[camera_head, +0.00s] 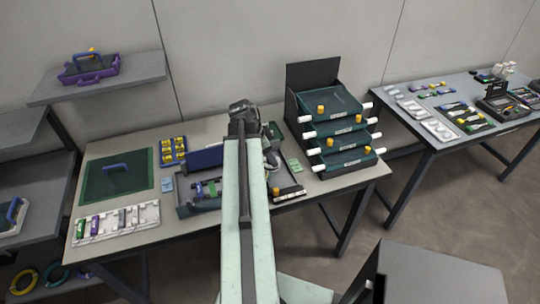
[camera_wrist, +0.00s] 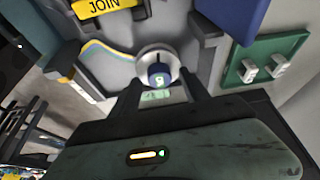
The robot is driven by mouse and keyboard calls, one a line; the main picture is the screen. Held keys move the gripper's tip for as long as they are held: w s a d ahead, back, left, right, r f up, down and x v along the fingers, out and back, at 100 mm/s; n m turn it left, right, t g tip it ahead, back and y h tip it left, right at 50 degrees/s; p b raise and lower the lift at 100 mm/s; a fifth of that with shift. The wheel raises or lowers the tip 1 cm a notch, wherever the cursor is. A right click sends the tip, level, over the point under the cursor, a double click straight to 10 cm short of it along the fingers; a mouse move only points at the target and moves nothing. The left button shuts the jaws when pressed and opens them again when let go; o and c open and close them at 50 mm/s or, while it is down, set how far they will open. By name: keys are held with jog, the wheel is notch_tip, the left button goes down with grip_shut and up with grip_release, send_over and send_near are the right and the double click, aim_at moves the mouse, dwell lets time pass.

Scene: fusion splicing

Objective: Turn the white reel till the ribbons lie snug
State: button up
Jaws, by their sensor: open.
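The white reel (camera_wrist: 145,56) shows in the wrist view as a pale disc with a dark blue knob (camera_wrist: 158,77) at its middle, set in a grey tray (camera_wrist: 205,58). My gripper (camera_wrist: 163,88) is open. Its two dark fingers lie on either side of the knob's near side; I cannot tell whether they touch it. Blue and yellow ribbons (camera_wrist: 104,50) curve along the tray left of the reel. How tightly they lie at the reel is not clear. In the head view my arm covers this spot, and the reel cannot be made out.
A yellow JOIN label (camera_wrist: 103,6) is at the tray's far edge. A green holder (camera_wrist: 268,62) with pale clips lies to the right. In the head view, a rack of dark drawers (camera_head: 335,130) stands right of my arm, and a green mat (camera_head: 105,182) lies at left.

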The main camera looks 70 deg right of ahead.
jog(key=p+v, duration=0.6)
jog(key=v, duration=0.1)
jog(key=shift+r+p, duration=0.3)
jog(key=shift+p, duration=0.05)
jog(key=shift+w, duration=0.1)
